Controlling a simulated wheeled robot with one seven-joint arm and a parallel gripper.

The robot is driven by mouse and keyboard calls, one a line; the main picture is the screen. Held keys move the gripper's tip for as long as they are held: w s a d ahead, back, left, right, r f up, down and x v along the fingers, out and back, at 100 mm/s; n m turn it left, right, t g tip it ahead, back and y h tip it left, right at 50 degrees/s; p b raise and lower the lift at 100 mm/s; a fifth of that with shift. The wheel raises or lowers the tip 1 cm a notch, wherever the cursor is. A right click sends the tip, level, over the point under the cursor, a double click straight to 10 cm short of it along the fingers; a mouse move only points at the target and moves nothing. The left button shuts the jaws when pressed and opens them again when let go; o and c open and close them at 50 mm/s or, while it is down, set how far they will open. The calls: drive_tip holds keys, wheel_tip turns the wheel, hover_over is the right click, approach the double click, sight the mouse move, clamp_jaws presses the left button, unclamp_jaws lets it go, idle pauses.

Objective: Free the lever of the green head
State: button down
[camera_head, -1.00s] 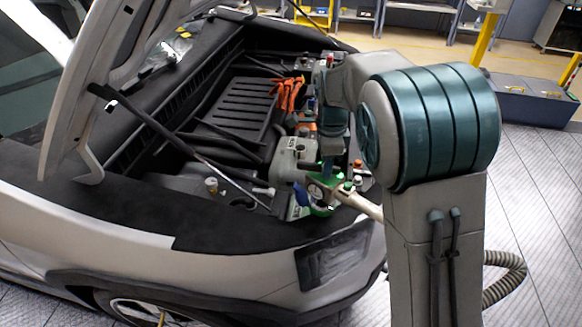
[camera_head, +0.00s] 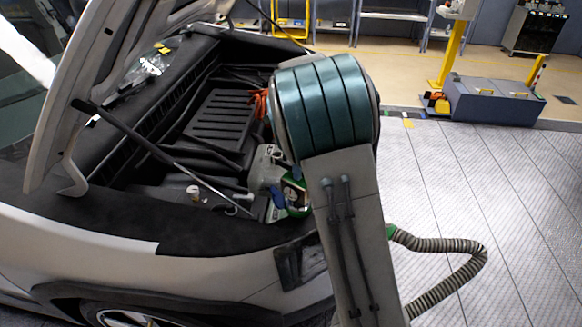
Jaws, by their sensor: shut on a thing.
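The green head (camera_head: 293,193) sits at the front of the car's open engine bay. Only its left part shows, with a pale round dial on it; my arm covers the rest. A blue lever (camera_head: 278,199) shows at its left side. My gripper is hidden behind my own large teal and grey arm links, so its fingers and what they touch cannot be seen.
The raised hood and its prop rod (camera_head: 165,158) stand over the bay at left. Orange gloves or clips (camera_head: 259,104) lie behind. A ribbed grey hose (camera_head: 445,245) loops over the floor at right. A grey chest (camera_head: 490,100) stands at the back right; the floor between is clear.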

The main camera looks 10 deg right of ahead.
drive_tip(key=c, duration=1.2)
unclamp_jaws()
wheel_tip(320, 180, up, 14)
drive_tip(key=b, duration=0.1)
drive_tip(key=s+d+f+n+t, duration=0.1)
drive_tip(key=s+f+n, duration=0.2)
drive_tip(key=s+n, duration=0.9)
drive_tip(key=s+d+f+n+t, duration=0.1)
drive_tip(key=s+f+n+t, duration=0.1)
drive_tip(key=s+n, duration=1)
drive_tip(key=s+f, duration=0.1)
drive_tip(key=s, duration=0.2)
drive_tip(key=shift+s+f+t, duration=0.3)
drive_tip(key=shift+s+f, duration=0.05)
drive_tip(key=shift+s, duration=0.05)
